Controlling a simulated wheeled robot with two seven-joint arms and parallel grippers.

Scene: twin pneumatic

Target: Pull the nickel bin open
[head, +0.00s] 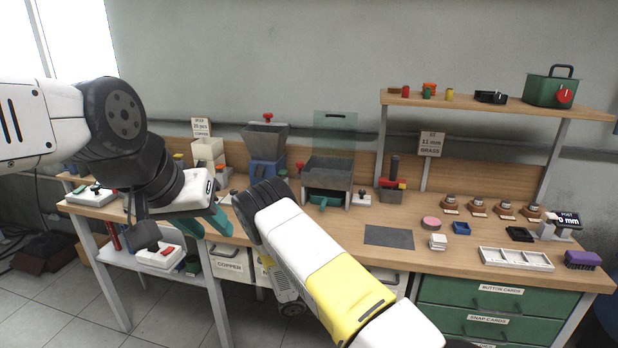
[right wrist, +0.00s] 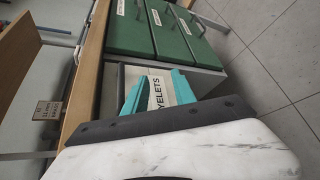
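Under the bench in the head view hang white bins. One is labelled COPPER (head: 230,266). A second bin (head: 263,272) beside it is mostly hidden behind my right arm, its label unreadable; I cannot confirm it as the nickel bin. No NICKEL label is legible. In the right wrist view a bin front labelled EYELETS (right wrist: 157,88) lies beyond my right gripper (right wrist: 158,82), whose teal fingers are apart with the label showing between them. I cannot tell whether they touch the bin. My left gripper (head: 215,222) is over the bench's front edge, above the COPPER bin; its finger gap is unclear.
Green drawers (head: 498,294) stand at the right under the wooden bench (head: 330,232). On top are a hopper machine (head: 265,150), a grey bin press (head: 326,178), a dark mat (head: 389,237) and a white tray (head: 515,259). A lower shelf (head: 118,258) is at left.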

